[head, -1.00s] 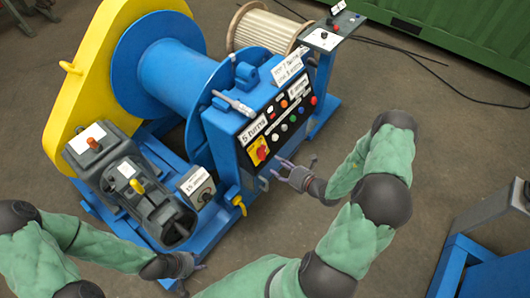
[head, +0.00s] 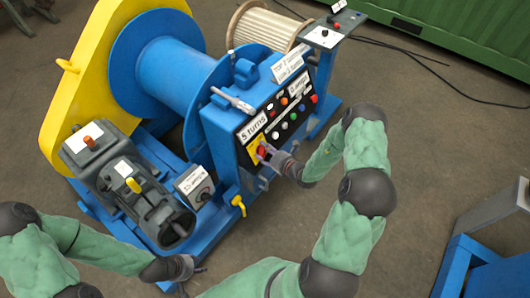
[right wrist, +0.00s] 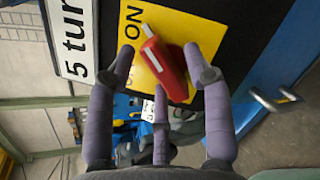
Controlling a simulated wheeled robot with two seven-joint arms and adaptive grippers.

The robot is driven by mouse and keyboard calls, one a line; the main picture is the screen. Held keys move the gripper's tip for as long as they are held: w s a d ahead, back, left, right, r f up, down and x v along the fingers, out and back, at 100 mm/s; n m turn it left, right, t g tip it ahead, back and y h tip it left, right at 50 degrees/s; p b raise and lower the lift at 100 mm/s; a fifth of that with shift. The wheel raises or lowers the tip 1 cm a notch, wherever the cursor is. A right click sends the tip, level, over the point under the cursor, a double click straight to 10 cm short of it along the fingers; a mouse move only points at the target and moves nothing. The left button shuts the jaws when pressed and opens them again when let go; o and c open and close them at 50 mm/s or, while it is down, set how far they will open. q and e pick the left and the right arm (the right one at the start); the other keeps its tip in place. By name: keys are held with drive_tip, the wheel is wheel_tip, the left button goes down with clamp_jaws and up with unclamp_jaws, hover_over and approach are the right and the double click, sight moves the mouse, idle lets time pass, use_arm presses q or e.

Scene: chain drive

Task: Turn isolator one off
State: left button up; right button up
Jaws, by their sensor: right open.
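A rotary isolator with a red handle (head: 263,151) on a yellow plate sits low on the blue control panel, under the "5 turns" label. In the right wrist view the red handle (right wrist: 172,68) has a white stripe at its upper end, near the word "ON" on the yellow plate (right wrist: 185,20). Other lettering is partly hidden by a finger. My right gripper (head: 271,154) is at the panel, open, its fingers (right wrist: 160,60) spread on both sides of the handle; contact cannot be told. My left gripper (head: 194,271) is low, away from the panel; its jaws are too small to judge.
Coloured buttons (head: 290,118) sit above and right of the isolator. A grey box with a black knob (head: 201,196) and a yellow-handled valve (head: 239,204) are nearby to the left. A blue drum (head: 165,75) stands behind.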

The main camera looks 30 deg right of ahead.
clamp_jaws()
drive_tip(key=shift+n, duration=0.3)
drive_tip(key=n+y, duration=0.1)
drive_tip(key=n, duration=0.3)
drive_tip(key=shift+f, duration=0.1)
drive_tip(key=n+y+b, duration=0.1)
drive_tip(key=n, duration=0.4)
drive_tip(key=shift+s+f, duration=0.1)
drive_tip(key=n, duration=0.2)
drive_tip(key=n+y+b, duration=0.1)
drive_tip(key=n, duration=0.2)
drive_tip(key=shift+f+n+g+y, duration=0.1)
drive_tip(key=shift+n+g+y, duration=0.2)
drive_tip(key=shift+g, duration=0.1)
drive_tip(key=shift+s+n+g+y+b, duration=0.1)
drive_tip(key=shift+n+g+y+b, duration=0.25)
drive_tip(key=shift+n, duration=0.9)
drive_tip(key=shift+n+g+y+b, duration=0.15)
drive_tip(key=shift+n+b, duration=0.25)
drive_tip(key=shift+n, duration=0.85)
